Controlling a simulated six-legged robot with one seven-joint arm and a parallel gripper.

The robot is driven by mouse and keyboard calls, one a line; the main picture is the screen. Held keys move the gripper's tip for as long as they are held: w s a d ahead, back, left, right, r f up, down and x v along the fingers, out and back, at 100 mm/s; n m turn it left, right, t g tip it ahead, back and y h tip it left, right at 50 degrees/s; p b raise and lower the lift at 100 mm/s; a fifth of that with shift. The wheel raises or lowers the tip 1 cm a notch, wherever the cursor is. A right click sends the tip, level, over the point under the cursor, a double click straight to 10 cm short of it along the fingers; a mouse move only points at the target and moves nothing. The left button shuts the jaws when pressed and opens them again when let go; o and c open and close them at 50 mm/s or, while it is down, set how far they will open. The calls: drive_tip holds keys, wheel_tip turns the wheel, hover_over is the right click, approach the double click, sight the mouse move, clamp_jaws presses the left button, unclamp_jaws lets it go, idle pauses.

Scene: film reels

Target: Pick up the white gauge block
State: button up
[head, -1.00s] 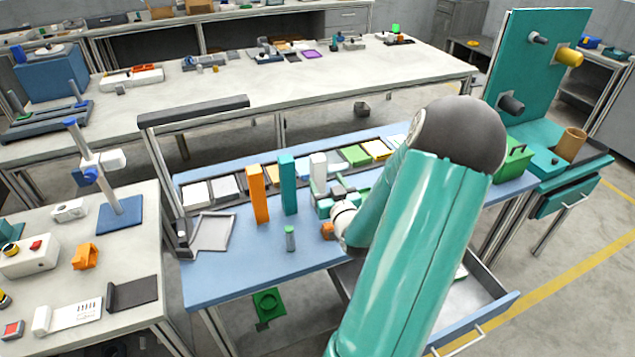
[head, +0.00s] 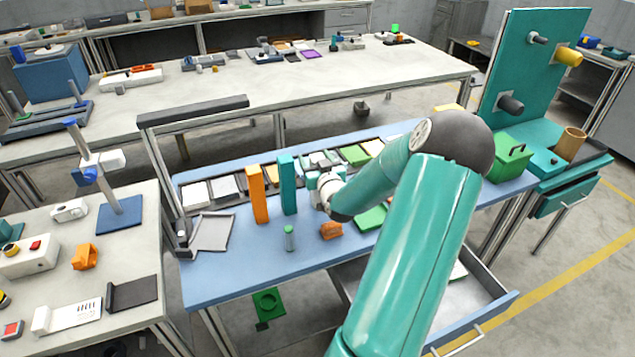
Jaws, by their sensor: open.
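The upright orange block (head: 258,194) and upright teal block (head: 288,184) stand side by side on the blue bench. My gripper (head: 317,161) is open just right of the teal block, where the white gauge block stood upright. The white gauge block is now largely or wholly hidden by my gripper. Pale patches there cannot be told apart from gripper parts, and I cannot tell whether the block is between the fingers.
A small grey-green cylinder (head: 289,238) and an orange-brown piece (head: 331,230) are on the blue bench (head: 230,275) near its front. A flat grey tray (head: 212,233) lies at left. An open drawer (head: 490,312) juts out at front right. Several shallow bins line the back.

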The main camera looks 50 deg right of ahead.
clamp_jaws()
drive_tip(key=shift+r, duration=0.1)
